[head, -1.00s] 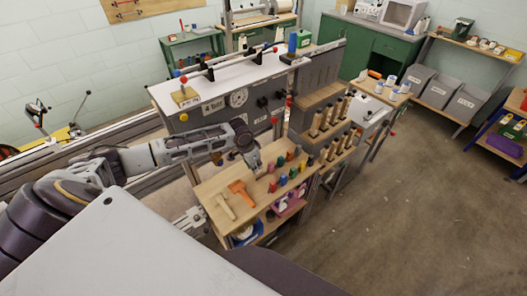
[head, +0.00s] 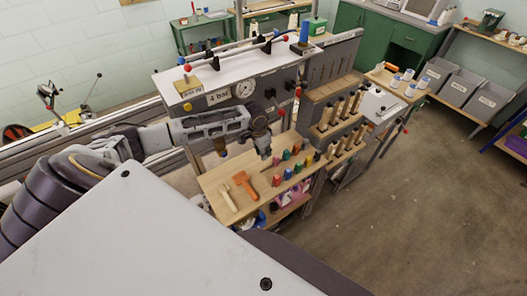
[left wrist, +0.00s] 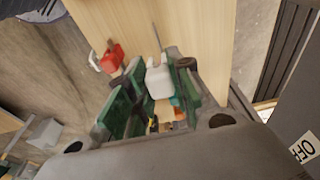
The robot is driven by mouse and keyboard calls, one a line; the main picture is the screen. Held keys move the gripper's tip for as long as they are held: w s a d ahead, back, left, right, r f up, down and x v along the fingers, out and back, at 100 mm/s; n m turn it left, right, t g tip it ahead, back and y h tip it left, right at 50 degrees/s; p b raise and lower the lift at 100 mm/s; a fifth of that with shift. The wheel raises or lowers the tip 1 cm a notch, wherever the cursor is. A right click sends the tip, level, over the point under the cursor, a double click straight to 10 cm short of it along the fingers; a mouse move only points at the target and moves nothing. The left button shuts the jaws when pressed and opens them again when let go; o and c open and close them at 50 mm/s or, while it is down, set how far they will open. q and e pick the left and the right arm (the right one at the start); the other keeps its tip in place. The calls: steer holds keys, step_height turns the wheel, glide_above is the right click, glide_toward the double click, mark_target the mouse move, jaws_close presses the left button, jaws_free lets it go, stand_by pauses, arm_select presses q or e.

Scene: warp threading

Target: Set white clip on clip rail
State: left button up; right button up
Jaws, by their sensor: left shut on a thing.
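The white clip (left wrist: 159,80) sits between the green finger pads of my left gripper (left wrist: 150,95) in the left wrist view, and the gripper is shut on it. In the head view, my left gripper (head: 265,152) hangs over the far side of the wooden bench top (head: 215,184), near a row of coloured clips. The white clip cannot be made out there. My right gripper is not in view.
An orange tool (head: 244,183) and a pale wooden tool (head: 228,198) lie on the bench. Wooden racks of upright spools (head: 345,120) stand to the right. The grey machine (head: 228,92) rises behind the bench. A red clip (left wrist: 112,57) shows beside the fingers.

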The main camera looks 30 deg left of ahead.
arm_select(q)
steer(key=shift+f, duration=1.1)
step_height(320, 180, down, 4)
steer(key=b, duration=0.4)
steer(key=shift+r+b, duration=0.1)
steer(key=shift+b, duration=0.3)
steer(key=shift+f, duration=0.65)
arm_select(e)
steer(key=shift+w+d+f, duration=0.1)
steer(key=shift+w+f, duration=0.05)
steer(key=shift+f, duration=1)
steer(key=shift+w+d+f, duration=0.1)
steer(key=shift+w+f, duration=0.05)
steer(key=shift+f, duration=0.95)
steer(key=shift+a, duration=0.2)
arm_select(q)
steer(key=shift+p, duration=0.65)
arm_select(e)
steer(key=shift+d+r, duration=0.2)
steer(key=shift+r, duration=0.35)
arm_select(q)
steer(key=shift+f, duration=0.45)
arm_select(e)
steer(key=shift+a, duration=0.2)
arm_select(q)
steer(key=shift+f, duration=0.7)
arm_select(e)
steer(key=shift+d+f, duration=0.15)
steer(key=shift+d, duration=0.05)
